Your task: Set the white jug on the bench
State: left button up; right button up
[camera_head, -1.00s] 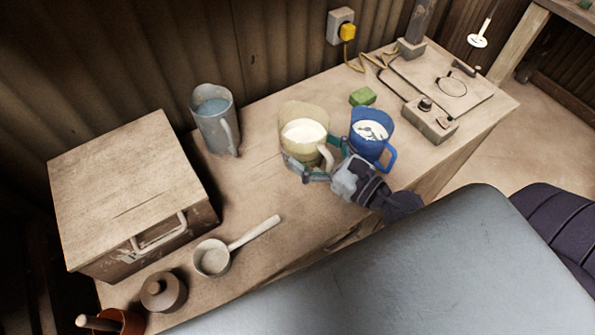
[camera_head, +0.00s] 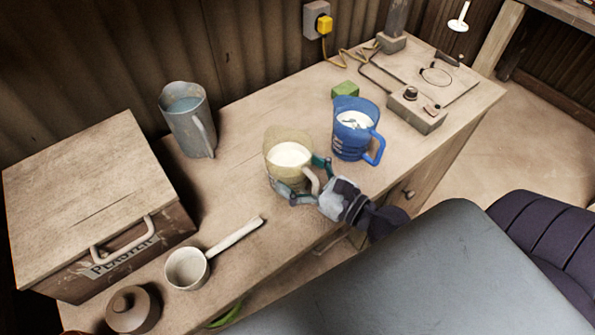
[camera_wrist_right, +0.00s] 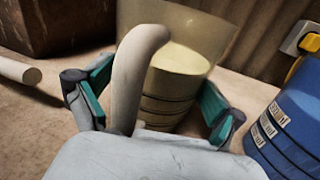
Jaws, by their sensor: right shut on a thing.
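The pale, yellowish see-through jug (camera_head: 289,152) with an off-white handle holds something white. It is at the middle of the bench (camera_head: 240,215). My right gripper (camera_head: 305,185) reaches in from the front edge and is shut on this jug. In the right wrist view the handle (camera_wrist_right: 135,75) stands between the green-padded fingers (camera_wrist_right: 152,108), with the jug body (camera_wrist_right: 180,75) behind it. The jug's base is partly hidden by the fingers, so I cannot tell whether it touches the bench. My left gripper is not in view.
A blue jug (camera_head: 353,140) stands close to the right, with a green block (camera_head: 345,89) behind it. A grey jug (camera_head: 182,122) stands at the back left. A ladle (camera_head: 187,268), lidded pot (camera_head: 132,310) and plaster box (camera_head: 85,190) are left. Bare bench lies left of the held jug.

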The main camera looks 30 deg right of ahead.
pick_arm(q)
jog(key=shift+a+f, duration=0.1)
pick_arm(e)
jog(key=o, duration=1.3)
jog(key=shift+f, duration=0.15)
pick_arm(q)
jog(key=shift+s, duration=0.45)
pick_arm(e)
jog(key=shift+o, duration=0.4)
jog(key=shift+r, duration=0.2)
jog(key=shift+s+d+f, duration=0.1)
jog(key=shift+s+f, duration=0.05)
jog(key=shift+s, duration=0.1)
jog(key=b+v, duration=0.6)
jog(key=v, duration=0.4)
jog(key=shift+s, duration=0.15)
pick_arm(q)
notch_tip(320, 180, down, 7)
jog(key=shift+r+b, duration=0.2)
jog(key=shift+b, duration=0.2)
pick_arm(e)
jog(key=shift+s+d, duration=0.25)
jog(key=shift+s, duration=0.35)
